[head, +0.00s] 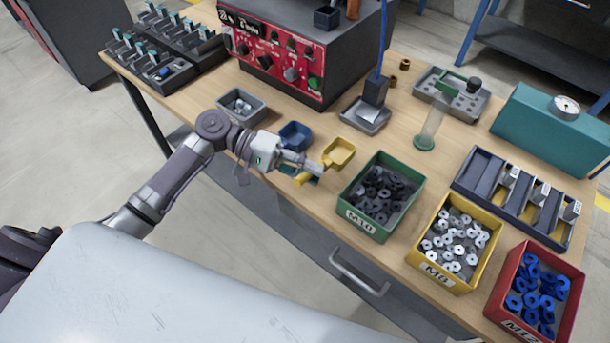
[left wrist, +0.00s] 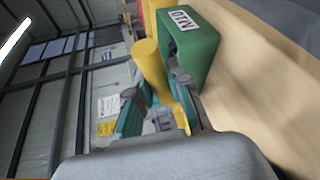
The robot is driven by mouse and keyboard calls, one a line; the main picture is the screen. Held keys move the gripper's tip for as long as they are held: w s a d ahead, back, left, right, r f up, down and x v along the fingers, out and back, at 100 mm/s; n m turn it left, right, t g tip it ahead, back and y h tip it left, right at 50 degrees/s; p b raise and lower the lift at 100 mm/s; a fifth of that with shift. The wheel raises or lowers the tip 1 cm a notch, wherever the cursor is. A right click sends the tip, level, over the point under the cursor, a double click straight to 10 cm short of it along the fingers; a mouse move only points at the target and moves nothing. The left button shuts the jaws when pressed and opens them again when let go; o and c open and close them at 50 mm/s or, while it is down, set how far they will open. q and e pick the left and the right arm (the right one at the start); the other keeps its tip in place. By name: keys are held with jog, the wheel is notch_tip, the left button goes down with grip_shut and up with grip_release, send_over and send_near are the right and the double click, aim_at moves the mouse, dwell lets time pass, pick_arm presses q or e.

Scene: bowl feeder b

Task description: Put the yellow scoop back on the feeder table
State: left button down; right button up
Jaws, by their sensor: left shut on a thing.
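The yellow scoop (head: 339,152) is at the front edge of the wooden feeder table (head: 420,95), its square cup over the tabletop between a blue scoop and the green bin. My left gripper (head: 307,172) is shut on its handle. I cannot tell whether the scoop touches the table. My right gripper is not in view.
The blue scoop (head: 294,134) lies just left of the yellow one. The green M10 bin (head: 366,226) stands close on the right, followed by yellow (head: 425,268) and red (head: 497,312) bins. A grey tray (head: 262,113) and a red-fronted control box (head: 270,58) are behind.

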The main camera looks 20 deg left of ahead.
pick_arm(q)
jog(key=shift+w+a+f, duration=0.85)
jog(key=shift+a, duration=0.15)
notch_tip(320, 180, down, 4)
jog(key=shift+r, duration=0.1)
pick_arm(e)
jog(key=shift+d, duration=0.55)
pick_arm(q)
jog(key=shift+f, duration=0.2)
jog(key=c, duration=1.1)
grip_release()
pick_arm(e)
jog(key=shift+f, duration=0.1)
